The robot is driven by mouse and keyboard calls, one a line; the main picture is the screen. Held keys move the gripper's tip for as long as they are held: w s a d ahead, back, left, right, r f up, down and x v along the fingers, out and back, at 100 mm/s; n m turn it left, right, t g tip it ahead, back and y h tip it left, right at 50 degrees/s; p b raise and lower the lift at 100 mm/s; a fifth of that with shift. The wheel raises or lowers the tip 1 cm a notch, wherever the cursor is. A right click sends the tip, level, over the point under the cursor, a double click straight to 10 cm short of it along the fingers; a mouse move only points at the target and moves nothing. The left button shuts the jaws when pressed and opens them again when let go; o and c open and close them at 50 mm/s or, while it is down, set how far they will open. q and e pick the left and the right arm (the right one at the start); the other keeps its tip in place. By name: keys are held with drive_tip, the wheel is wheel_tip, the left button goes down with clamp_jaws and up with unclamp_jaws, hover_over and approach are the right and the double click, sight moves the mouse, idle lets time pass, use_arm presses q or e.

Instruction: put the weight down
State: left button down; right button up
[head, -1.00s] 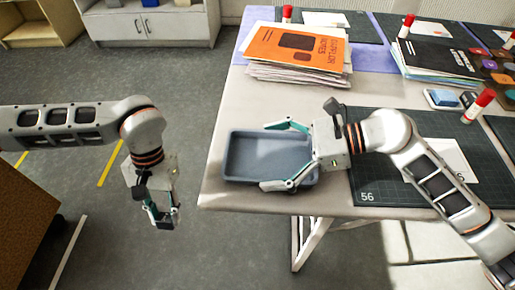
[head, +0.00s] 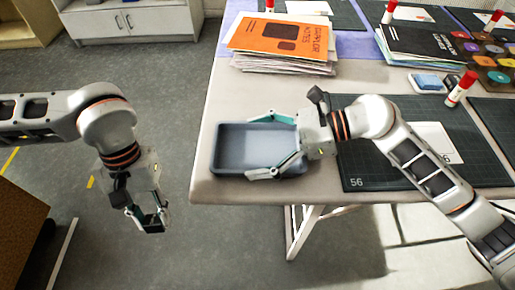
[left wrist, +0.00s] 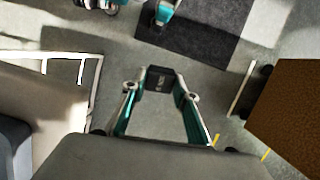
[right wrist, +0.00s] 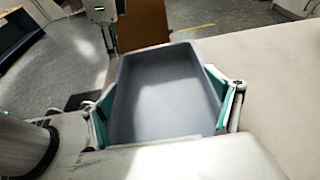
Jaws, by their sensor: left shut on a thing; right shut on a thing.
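The weight (left wrist: 160,79) is a small dark block with pale lettering. In the left wrist view it sits between the fingertips of my left gripper (left wrist: 158,88). In the head view my left gripper (head: 150,226) is shut on it, pointing down over the floor, left of the table's edge; the weight shows only as a small dark shape there. The grey-blue tray (head: 225,150) rests on the table's near left part. My right gripper (head: 256,162) is shut on the tray from its right end. The right wrist view shows the tray (right wrist: 165,95) empty, between the fingers.
The table (head: 205,178) has bare top left of the tray. A paper stack with an orange cover (head: 283,38) lies behind it. A dark cutting mat (head: 370,177) lies to the right, under my right arm. A brown box-like piece (head: 20,215) stands at lower left.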

use_arm(q)
drive_tip(key=w+d+r, duration=0.2)
drive_tip(key=d+r, duration=0.2)
drive_tip(key=w+d+r+t, duration=0.1)
drive_tip(key=w+d+r, duration=0.2)
drive_tip(key=r, duration=0.1)
drive_tip(key=w+d+r+t, duration=0.1)
drive_tip(key=w+d+r, duration=0.2)
drive_tip(key=d+r, duration=0.1)
drive_tip(key=shift+w+d+r, duration=0.15)
drive_tip(key=shift+w+d, duration=0.05)
drive_tip(key=shift+d, duration=0.15)
wheel_tip(320, 180, up, 7)
drive_tip(key=m+t, duration=0.1)
hover_over(258, 152)
wheel_tip(258, 152, down, 10)
drive_tip(key=shift+w+r, duration=0.1)
drive_tip(key=shift+f, duration=0.6)
drive_tip(key=c, duration=1.6)
unclamp_jaws()
